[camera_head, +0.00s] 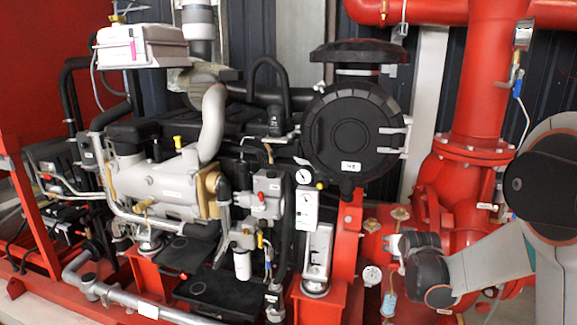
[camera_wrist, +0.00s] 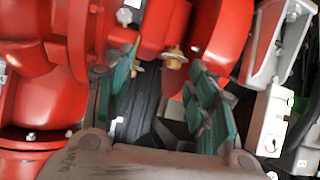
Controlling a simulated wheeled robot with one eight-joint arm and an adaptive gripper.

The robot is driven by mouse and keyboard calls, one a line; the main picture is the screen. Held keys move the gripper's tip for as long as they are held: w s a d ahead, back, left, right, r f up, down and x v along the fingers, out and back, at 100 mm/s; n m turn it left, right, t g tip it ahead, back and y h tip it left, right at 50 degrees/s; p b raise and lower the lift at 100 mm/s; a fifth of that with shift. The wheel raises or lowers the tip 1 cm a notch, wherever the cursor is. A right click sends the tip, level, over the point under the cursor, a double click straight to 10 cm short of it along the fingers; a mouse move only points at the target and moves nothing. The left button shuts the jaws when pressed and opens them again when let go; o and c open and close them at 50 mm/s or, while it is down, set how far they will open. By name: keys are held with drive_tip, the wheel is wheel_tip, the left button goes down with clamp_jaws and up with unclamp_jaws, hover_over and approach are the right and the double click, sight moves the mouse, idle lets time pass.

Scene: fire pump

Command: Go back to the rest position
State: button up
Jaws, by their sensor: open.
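My gripper (camera_wrist: 165,80) shows in the wrist view with its two green-padded fingers spread apart. Nothing is held between them. Red pump pipework (camera_wrist: 215,30) and a small brass fitting (camera_wrist: 176,57) lie beyond the fingers. In the head view my arm reaches in from the right edge, in front of the red pump casing (camera_head: 450,185). The fingers cannot be made out clearly there. Whether they touch anything cannot be told.
The engine, with its grey pipe (camera_head: 213,120) and round black air filter (camera_head: 352,135), fills the left and middle. A tall red pipe (camera_head: 480,80) stands behind my arm. A gauge (camera_head: 372,275) and brass valve (camera_head: 372,225) are close by. Free room is tight.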

drive_tip(key=s+a+r+g, duration=0.1)
drive_tip(key=s+a+r, duration=0.4)
drive_tip(key=s+r, duration=0.3)
drive_tip(key=s+a+g+y, duration=0.1)
drive_tip(key=s+a, duration=0.2)
drive_tip(key=s, duration=0.7)
drive_tip(key=s+a+n+g, duration=0.1)
drive_tip(key=s+a, duration=0.1)
drive_tip(key=s, duration=0.8)
drive_tip(key=s+a+g+y, duration=0.1)
drive_tip(key=s+a, duration=0.2)
drive_tip(key=s, duration=0.8)
drive_tip(key=shift+a+n+y, duration=0.3)
drive_tip(key=shift+a+n, duration=0.05)
drive_tip(key=shift+n, duration=0.05)
idle(0.4)
